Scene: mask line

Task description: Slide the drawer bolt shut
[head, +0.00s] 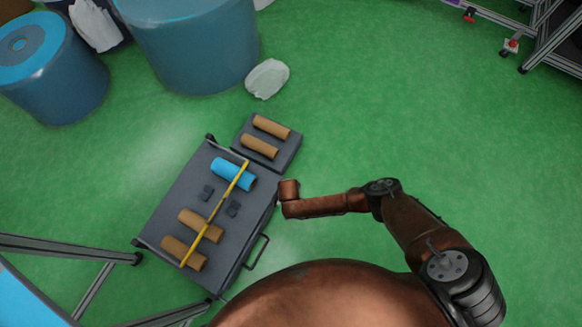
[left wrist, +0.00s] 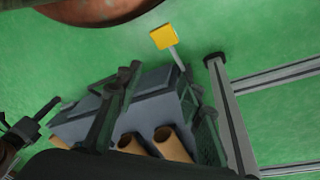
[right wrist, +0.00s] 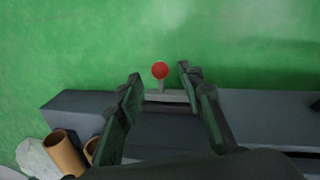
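A red round knob (right wrist: 160,70) stands on a short grey stem along the edge of a grey cabinet; I take it for the bolt's knob. My right gripper (right wrist: 160,76) is open, with its two dark fingers either side of the knob and gaps on both sides. In the head view my right arm's brown wrist end is beside the cabinet's right edge; the gripper and knob are hidden there. The grey cabinet (head: 176,210) has a black handle (head: 258,250) on its right side. My left gripper (left wrist: 158,118) is open, its fingers apart in front of the cabinet and tubes.
Brown tubes (head: 184,252), a blue tube (head: 233,174) and a yellow bar (head: 217,208) lie on the cabinet top. A smaller grey section (head: 287,157) carries two tubes. A yellow square knob (left wrist: 164,36) shows nearby.

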